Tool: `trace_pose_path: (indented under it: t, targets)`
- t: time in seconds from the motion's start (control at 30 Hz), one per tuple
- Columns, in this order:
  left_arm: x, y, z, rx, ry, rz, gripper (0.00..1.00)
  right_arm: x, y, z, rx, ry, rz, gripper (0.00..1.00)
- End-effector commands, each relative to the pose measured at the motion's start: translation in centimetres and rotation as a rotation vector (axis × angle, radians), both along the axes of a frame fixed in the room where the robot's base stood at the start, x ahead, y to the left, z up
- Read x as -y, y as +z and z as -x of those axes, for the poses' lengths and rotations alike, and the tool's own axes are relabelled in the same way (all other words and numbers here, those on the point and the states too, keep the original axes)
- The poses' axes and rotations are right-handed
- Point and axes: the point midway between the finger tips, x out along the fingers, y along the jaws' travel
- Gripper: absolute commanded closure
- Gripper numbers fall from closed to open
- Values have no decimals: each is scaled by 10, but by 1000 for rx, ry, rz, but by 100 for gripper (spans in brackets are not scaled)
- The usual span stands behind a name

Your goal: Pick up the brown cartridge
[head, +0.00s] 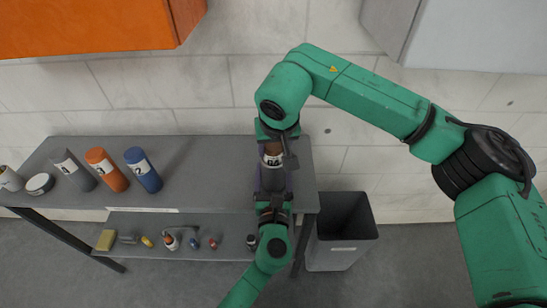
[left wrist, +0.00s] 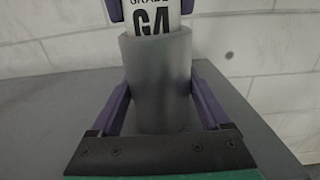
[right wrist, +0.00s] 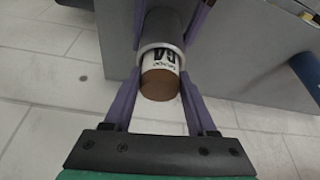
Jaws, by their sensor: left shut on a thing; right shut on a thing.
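The brown cartridge (head: 272,148) has a white label reading "G4" or "GA" and stands above the right part of the grey table (head: 215,190). In the right wrist view the cartridge (right wrist: 160,84) shows its brown end, with its labelled part entering a grey cylindrical housing (right wrist: 163,30). My right gripper (head: 272,158) is shut on the cartridge, one purple finger on each side. My left gripper (left wrist: 160,75) is shut on the grey housing (left wrist: 158,85). The label sticks out of the housing's open end; how deep the cartridge sits inside is hidden.
Grey, orange (head: 106,169) and blue (head: 143,170) cylinders and a round white container (head: 40,184) stand on the table's left. Several small items lie on the lower shelf (head: 140,220). A dark bin (head: 342,245) stands right of the table. An orange cabinet (head: 90,25) hangs upper left.

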Motion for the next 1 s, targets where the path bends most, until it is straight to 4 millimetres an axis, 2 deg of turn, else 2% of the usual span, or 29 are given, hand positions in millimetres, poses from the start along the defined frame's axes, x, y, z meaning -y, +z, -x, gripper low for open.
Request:
trace_pose_path:
  t: [0.17, 0.27, 0.5, 0.6, 0.77, 1.0]
  targets:
    - [0, -1, 0, -2, 0, -1, 84, 0, 19, -1, 5, -1, -1, 100]
    - [0, -1, 0, -2, 0, -1, 84, -1, 46, -1, 7, -1, -2, 100]
    - [0, -1, 0, -2, -1, -1, 84, -1, 130, 0, 6, -1, -2, 100]
    - [0, -1, 0, -2, -1, -1, 84, -1, 157, 0, 5, -1, -1, 100]
    - [0, -1, 0, -2, 0, -1, 84, 0, 178, 0, 2, 0, -1, 100]
    - [0, -1, 0, -2, 0, -1, 84, 0, 181, 0, 1, 0, -1, 100]
